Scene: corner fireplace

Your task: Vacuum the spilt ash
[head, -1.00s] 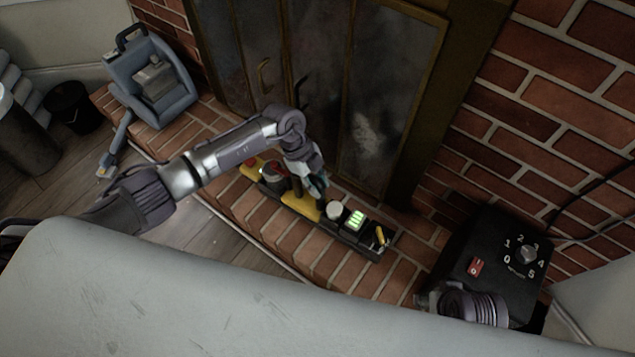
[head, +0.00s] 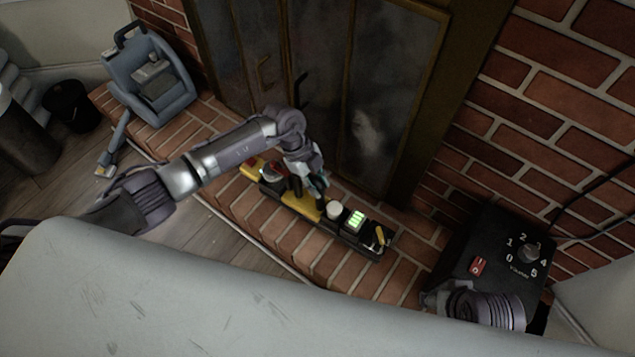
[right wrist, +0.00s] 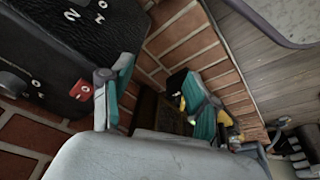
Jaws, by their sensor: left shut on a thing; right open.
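A long yellow and black unit (head: 301,206) lies along the brick hearth, with a lit green indicator (head: 355,219) near its right end. My left gripper (head: 321,188) is at the middle of this unit, shut on a dark upright part that the fingers mostly hide. A black box (head: 500,256) with a numbered dial (head: 528,253) and a red switch (head: 478,265) stands at the right; it also shows in the right wrist view (right wrist: 45,62). My right gripper (right wrist: 158,105) is open and empty beside the box. I cannot make out spilt ash clearly.
A blue-grey machine (head: 183,92) with a black handle stands on the left end of the brick hearth (head: 275,232). A dark bucket (head: 70,104) is on the floor beyond it. Glass fireplace doors (head: 375,110) rise behind my left gripper. A brick wall bounds the right.

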